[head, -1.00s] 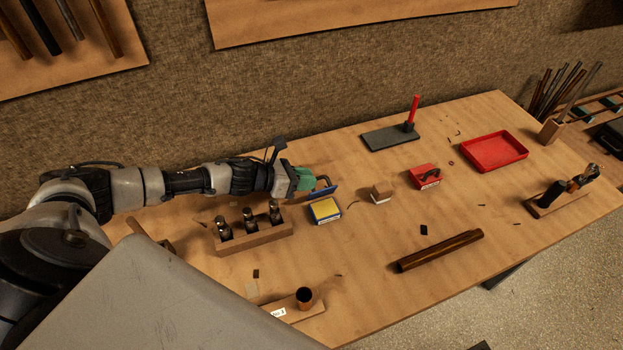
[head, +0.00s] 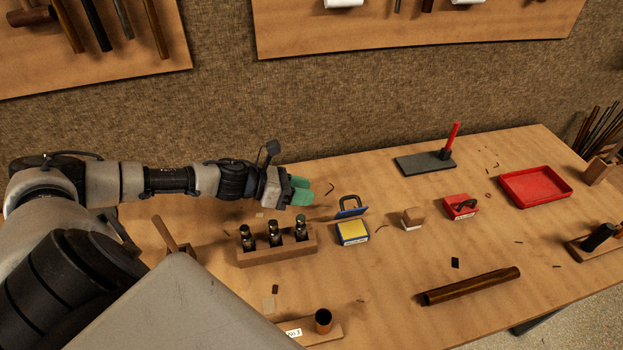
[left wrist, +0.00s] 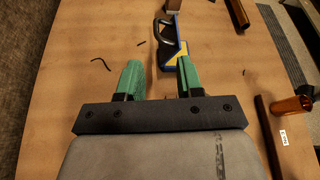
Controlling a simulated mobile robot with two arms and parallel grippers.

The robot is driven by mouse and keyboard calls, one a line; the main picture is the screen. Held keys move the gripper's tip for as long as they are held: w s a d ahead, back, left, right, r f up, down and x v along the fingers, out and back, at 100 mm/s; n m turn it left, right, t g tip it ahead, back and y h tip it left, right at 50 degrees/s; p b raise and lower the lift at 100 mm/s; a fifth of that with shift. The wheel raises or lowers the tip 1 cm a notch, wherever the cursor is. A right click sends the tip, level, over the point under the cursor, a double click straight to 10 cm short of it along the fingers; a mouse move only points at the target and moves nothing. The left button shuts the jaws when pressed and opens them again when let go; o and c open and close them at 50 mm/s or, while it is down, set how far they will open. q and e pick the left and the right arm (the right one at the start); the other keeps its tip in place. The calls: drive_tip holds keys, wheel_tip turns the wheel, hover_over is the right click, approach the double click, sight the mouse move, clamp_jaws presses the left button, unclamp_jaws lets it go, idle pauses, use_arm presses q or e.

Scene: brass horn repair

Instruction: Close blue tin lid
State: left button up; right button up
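The blue tin (head: 352,233) sits on the bench with its yellow inside showing. Its blue lid (head: 351,212) stands raised along the back edge, with a dark loop handle on it. In the left wrist view the tin (left wrist: 181,62) and the lid lie ahead of the right-hand finger, partly overlapped by it. My left gripper (head: 302,190) is to the left of and behind the lid in the head view, apart from it. Its green fingers stand apart with nothing between them in the left wrist view (left wrist: 159,70). My right gripper is not in view.
A wooden rack (head: 277,252) with several dark bottles stands left of the tin. A wood-topped block (head: 412,217) and a red tin (head: 461,206) with a dark handle stand to its right.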

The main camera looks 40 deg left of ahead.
use_arm(q)
drive_tip(key=w+d+r+m+g+b, duration=0.1)
drive_tip(key=d+g, duration=0.1)
drive_tip(key=w+d+m+g+h+b, duration=0.1)
drive_tip(key=d+m+g, duration=0.1)
drive_tip(key=d+g, duration=0.1)
drive_tip(key=w+d+r+m+g+h, duration=0.1)
drive_tip(key=d+m+g, duration=0.1)
drive_tip(key=d, duration=0.1)
drive_tip(key=shift+w+d+r+g+b, duration=0.25)
drive_tip(key=shift+w+r+g+b, duration=0.05)
drive_tip(key=shift+r+g+b, duration=0.1)
drive_tip(key=w+a+r+n+g+y+b, duration=0.2)
drive_tip(key=w+a+r+n+g+y, duration=0.25)
drive_tip(key=y, duration=0.55)
drive_tip(key=shift+m+t, duration=0.45)
drive_tip(key=shift+t, duration=0.3)
drive_tip(key=x, duration=0.3)
drive_tip(key=d+p+x, duration=0.1)
drive_tip(key=x, duration=0.2)
drive_tip(key=w+x, duration=0.1)
drive_tip(key=x, duration=0.3)
drive_tip(key=shift+w+d, duration=0.1)
drive_tip(key=shift+d, duration=0.1)
clamp_jaws()
